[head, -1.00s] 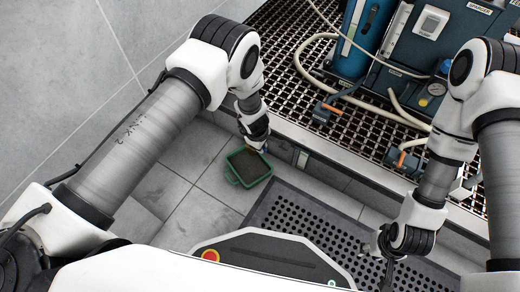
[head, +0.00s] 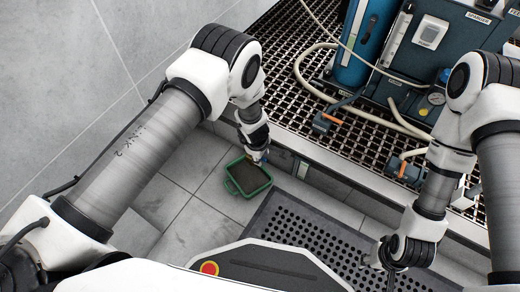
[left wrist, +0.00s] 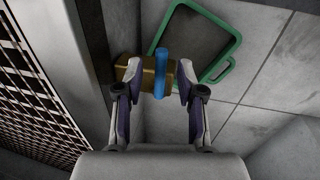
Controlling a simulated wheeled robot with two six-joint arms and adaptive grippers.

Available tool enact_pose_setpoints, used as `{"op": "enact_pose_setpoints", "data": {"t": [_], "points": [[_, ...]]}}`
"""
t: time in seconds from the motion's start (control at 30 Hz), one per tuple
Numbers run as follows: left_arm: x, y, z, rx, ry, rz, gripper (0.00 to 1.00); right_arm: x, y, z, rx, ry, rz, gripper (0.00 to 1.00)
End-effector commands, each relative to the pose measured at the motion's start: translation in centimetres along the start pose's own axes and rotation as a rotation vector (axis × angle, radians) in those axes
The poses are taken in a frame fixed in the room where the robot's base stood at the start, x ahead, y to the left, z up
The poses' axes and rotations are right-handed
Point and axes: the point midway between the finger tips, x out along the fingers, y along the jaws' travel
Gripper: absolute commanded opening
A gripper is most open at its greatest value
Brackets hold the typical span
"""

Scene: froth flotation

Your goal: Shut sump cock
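The sump cock shows in the left wrist view as a brass body (left wrist: 146,68) with a blue lever (left wrist: 161,72) standing across it. My left gripper (left wrist: 158,88) has its two fingers apart, one on each side of the lever, with a visible gap between the lever and each finger. In the head view my left gripper (head: 260,156) is low beside the step of the grating and mostly hides the cock. My right gripper (head: 383,257) hangs over the black mat; its fingers are too small and dark to judge.
A green tray (head: 232,186) with dark contents lies on the tiles just past the cock. The perforated black mat (head: 300,228) is to its right. The raised grating (head: 285,50) carries a blue cylinder (head: 358,40), hoses and orange-handled valves. Grey tiles lie open at the left.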

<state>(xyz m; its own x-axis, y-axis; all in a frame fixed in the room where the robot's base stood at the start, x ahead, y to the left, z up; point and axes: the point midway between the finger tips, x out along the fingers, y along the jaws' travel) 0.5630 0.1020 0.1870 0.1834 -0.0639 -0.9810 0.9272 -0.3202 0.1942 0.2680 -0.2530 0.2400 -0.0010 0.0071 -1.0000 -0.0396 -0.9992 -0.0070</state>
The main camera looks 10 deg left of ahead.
Motion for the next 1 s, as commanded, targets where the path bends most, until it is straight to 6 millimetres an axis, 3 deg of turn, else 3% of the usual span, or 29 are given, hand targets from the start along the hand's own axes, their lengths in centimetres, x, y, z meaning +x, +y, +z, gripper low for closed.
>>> {"op": "enact_pose_setpoints", "data": {"t": [0.2, 0.4, 0.53, 0.7, 1.0], "points": [[-2.5, 0.1, 0.0, 0.000, 0.001, 0.002, 0.38, 0.0, 0.0, 0.0, 0.000, 0.000, 0.000, 0.38], [-8.4, 0.2, 0.0, 0.003, 0.003, 0.003, 0.38, 0.0, 0.0, 0.0, 0.000, 0.000, 0.000, 0.38], [-10.7, 0.1, 0.0, 0.002, 0.002, 0.002, 0.38, 0.0, 0.0, 0.0, 0.000, 0.000, 0.000, 0.38], [-11.8, 0.0, 0.0, 0.001, 0.000, -0.001, 0.38, 0.0, 0.0, 0.0, 0.000, 0.000, 0.000, 0.38], [-11.8, 0.0, 0.0, 0.000, 0.000, 0.000, 0.38, -0.2, 0.0, 0.0, 0.000, 0.001, 0.000, 0.38]]}}
